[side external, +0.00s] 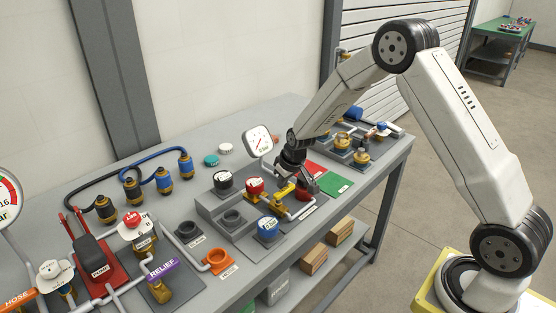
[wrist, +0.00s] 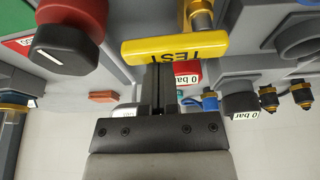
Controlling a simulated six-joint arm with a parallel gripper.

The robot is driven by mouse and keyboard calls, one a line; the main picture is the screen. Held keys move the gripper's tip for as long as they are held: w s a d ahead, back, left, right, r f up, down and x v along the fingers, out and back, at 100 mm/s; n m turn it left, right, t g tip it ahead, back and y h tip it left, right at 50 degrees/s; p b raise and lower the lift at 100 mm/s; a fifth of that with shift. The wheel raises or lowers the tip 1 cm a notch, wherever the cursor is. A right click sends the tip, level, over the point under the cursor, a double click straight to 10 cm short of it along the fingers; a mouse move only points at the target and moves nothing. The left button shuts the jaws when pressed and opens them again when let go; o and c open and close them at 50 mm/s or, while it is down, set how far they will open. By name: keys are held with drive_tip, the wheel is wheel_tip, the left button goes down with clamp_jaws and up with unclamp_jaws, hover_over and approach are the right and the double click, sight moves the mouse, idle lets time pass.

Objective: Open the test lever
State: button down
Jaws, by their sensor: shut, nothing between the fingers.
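The yellow test lever (side external: 284,189) is on the grey pump skid, just left of my gripper (side external: 300,187) in the side view. In the wrist view the lever (wrist: 175,48) lies crosswise just beyond my fingertips (wrist: 158,70), with TEST printed upside down on it. A brass stem (wrist: 202,18) shows at its right end. My gripper is shut and empty, its fingertips at the lever's near edge. I cannot tell whether they touch it.
A red knob (side external: 255,185) and a blue knob (side external: 267,227) stand close to the lever. A gauge (side external: 258,139) rises behind. Red (side external: 313,168) and green (side external: 334,184) pads lie to the right. Black and orange fittings (side external: 217,258) stand at the left.

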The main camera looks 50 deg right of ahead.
drive_tip(key=shift+s+d+m+h, duration=0.1)
drive_tip(key=shift+s+m+h, duration=0.3)
drive_tip(key=shift+m, duration=0.7)
idle(0.4)
drive_tip(key=shift+s+d+m, duration=0.1)
drive_tip(key=shift+s+m, duration=0.15)
drive_tip(key=shift+m, duration=0.65)
drive_tip(key=shift+s+m+g+h, duration=0.2)
drive_tip(key=shift+s+m+h, duration=0.2)
drive_tip(key=shift+m, duration=0.5)
drive_tip(key=shift+s+m+g+h, duration=0.25)
drive_tip(key=shift+m+h, duration=0.15)
drive_tip(key=shift+m, duration=0.5)
drive_tip(key=m, duration=0.1)
drive_tip(key=s+m, duration=0.1)
drive_tip(key=m, duration=0.1)
drive_tip(key=m+g, duration=0.1)
drive_tip(key=shift+s+a+h, duration=0.2)
drive_tip(key=shift+a+h, duration=0.15)
drive_tip(key=shift+h, duration=0.05)
drive_tip(key=m, duration=0.2)
drive_tip(key=s+a+m+g, duration=0.1)
drive_tip(key=m, duration=0.1)
drive_tip(key=shift+h, duration=0.3)
drive_tip(key=shift+w, duration=0.2)
